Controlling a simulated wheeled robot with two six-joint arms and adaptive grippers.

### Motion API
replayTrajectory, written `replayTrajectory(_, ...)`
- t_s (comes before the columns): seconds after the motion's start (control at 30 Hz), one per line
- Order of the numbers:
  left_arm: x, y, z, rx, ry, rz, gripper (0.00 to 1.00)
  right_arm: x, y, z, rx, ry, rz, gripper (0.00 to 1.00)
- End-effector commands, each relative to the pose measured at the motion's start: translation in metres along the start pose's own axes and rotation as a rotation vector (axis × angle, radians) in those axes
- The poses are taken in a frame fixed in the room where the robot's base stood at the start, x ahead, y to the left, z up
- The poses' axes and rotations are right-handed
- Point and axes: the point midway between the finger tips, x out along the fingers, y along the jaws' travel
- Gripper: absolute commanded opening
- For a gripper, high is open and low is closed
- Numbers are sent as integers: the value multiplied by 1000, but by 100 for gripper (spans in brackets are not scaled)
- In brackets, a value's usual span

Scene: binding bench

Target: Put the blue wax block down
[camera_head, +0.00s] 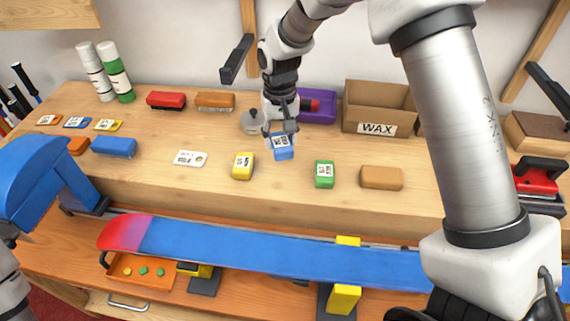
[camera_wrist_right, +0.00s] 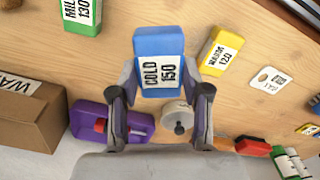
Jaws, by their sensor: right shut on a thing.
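The blue wax block (camera_head: 283,153) has a white label, which reads COLD 150 in the right wrist view (camera_wrist_right: 160,45). My right gripper (camera_head: 281,136) is shut on it from above, with one finger on each side of the block in the wrist view (camera_wrist_right: 160,95). The block is over the shelf (camera_head: 215,185), between the yellow wax block (camera_head: 243,166) and the green wax block (camera_head: 325,174). I cannot tell whether its underside touches the wood. My left gripper cannot be made out.
A tan block (camera_head: 381,178) lies to the right. A white tag (camera_head: 190,158) lies to the left. A blue ski or board (camera_head: 250,245) runs along the front.

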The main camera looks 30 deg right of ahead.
Motion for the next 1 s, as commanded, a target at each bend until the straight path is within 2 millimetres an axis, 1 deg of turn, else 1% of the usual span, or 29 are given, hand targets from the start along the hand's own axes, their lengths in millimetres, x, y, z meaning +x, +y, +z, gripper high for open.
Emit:
replayTrajectory(0.03, -6, 0, 0, 0, 0, 0, 40, 9, 0, 1, 0, -6, 1, 19)
replayTrajectory(0.1, -9, 0, 0, 0, 1, 0, 40, 23, 0, 1, 1, -5, 1, 19)
replayTrajectory(0.27, -13, 0, 0, 0, 1, 0, 40, 46, 0, 1, 1, -4, 1, 19)
replayTrajectory(0.4, -18, 0, 0, 0, 1, 0, 40, 69, 0, 0, 1, -3, 0, 19)
replayTrajectory(0.47, -18, 0, 0, 0, 1, 0, 40, 72, 0, 0, 1, -1, 0, 19)
replayTrajectory(0.73, -16, 0, 0, 0, 1, 0, 40, 75, 0, 0, 1, -1, 0, 19)
replayTrajectory(0.77, -16, 0, 0, 0, 1, 0, 40, 75, 0, 0, 1, 0, 0, 54)
replayTrajectory(0.8, -16, 0, 0, 0, 1, 0, 40, 74, 0, 0, 1, 0, 0, 68)
replayTrajectory(0.83, -16, 0, 0, 0, 1, 0, 40, 74, 0, 0, 1, 0, 0, 72)
replayTrajectory(1.0, -16, 0, 0, 0, 1, 0, 40, 74, 0, 0, 1, 0, 0, 72)
